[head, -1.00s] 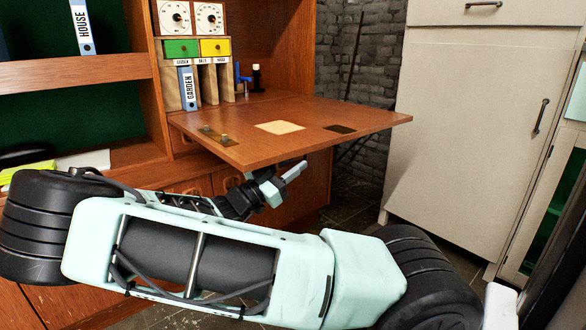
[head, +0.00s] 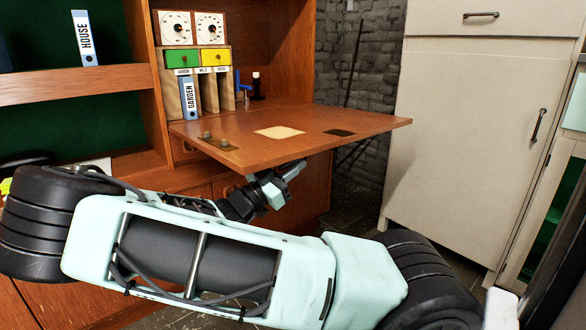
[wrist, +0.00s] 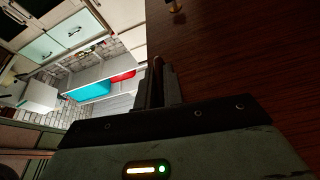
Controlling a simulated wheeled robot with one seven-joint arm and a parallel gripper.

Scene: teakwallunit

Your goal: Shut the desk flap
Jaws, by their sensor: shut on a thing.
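The desk flap (head: 300,133) is a reddish-brown wooden board hinged to the wall unit. It stands open, roughly level, with its front edge towards me. Pale and dark patches and two small metal fittings mark its top. In the wrist view, the fingers (wrist: 160,82) are close together at the edge of a dark wooden face, which looks like the flap (wrist: 235,60). The exact contact is dark and hard to see.
Behind the flap stand a blue GARDEN binder (head: 188,98), a yellow drawer (head: 215,57), a green drawer (head: 183,58) and dials. A dark stand (head: 257,87) is at the back. A cream cabinet (head: 470,130) stands right, beyond a floor gap.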

